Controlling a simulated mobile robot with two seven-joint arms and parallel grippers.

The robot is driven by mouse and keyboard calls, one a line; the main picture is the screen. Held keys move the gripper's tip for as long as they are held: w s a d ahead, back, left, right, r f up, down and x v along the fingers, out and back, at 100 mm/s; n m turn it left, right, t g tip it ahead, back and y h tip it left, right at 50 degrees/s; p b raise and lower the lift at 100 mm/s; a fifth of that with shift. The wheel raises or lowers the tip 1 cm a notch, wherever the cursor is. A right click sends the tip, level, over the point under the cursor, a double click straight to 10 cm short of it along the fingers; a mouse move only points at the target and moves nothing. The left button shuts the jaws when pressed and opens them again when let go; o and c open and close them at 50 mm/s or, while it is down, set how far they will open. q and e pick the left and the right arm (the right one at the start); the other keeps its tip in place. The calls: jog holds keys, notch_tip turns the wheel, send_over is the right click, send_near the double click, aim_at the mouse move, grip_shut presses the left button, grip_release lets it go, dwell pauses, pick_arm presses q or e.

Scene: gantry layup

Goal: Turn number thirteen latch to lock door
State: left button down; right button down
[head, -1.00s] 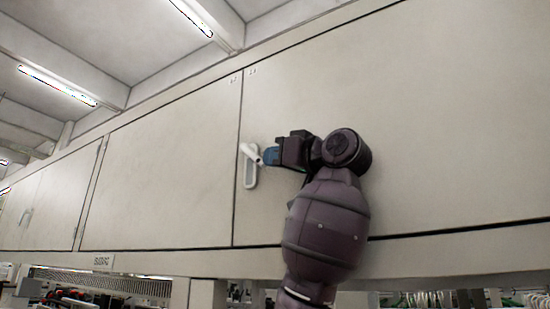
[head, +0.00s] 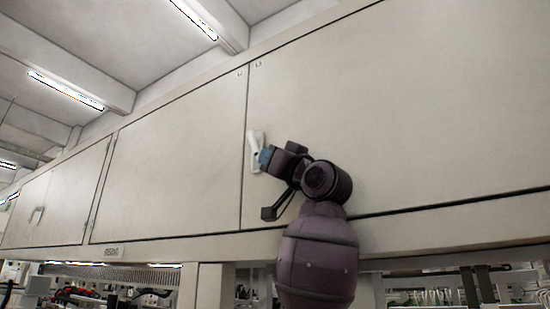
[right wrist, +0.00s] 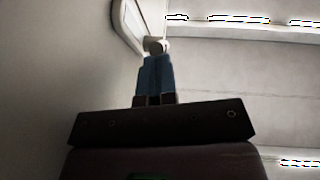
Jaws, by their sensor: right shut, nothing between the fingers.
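The white latch (head: 254,138) is on the large right-hand cabinet door (head: 400,130), close to its left edge. Its lever looks nearly upright in the head view, along its pale backing plate. My right gripper (head: 265,157) is at the latch's right side, its blue fingertips shut with nothing between them. In the right wrist view, the shut blue fingers (right wrist: 156,78) reach to the rounded end of the latch lever (right wrist: 157,46). I cannot tell whether they touch it. The gripper hides part of the latch. My left gripper is not in view.
A closed door (head: 165,150) adjoins on the left, with a narrow seam between. Small labels (head: 258,63) sit at the top corners; their numbers are unreadable. Another handle (head: 37,215) is far left. Below the doors runs a ledge (head: 200,249) with cluttered shelving underneath.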

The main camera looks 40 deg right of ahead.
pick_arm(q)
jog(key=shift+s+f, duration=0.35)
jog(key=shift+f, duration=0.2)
pick_arm(e)
jog(key=w+t, duration=0.1)
jog(key=w+a+f+m+t, duration=0.1)
jog(key=w+t, duration=0.1)
jog(key=shift+a+f+h, duration=0.15)
jog(key=shift+f+h, duration=0.15)
jog(key=shift+h, duration=0.1)
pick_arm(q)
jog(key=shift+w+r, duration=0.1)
pick_arm(e)
jog(key=shift+w+a+f, duration=0.1)
jog(key=shift+w, duration=0.15)
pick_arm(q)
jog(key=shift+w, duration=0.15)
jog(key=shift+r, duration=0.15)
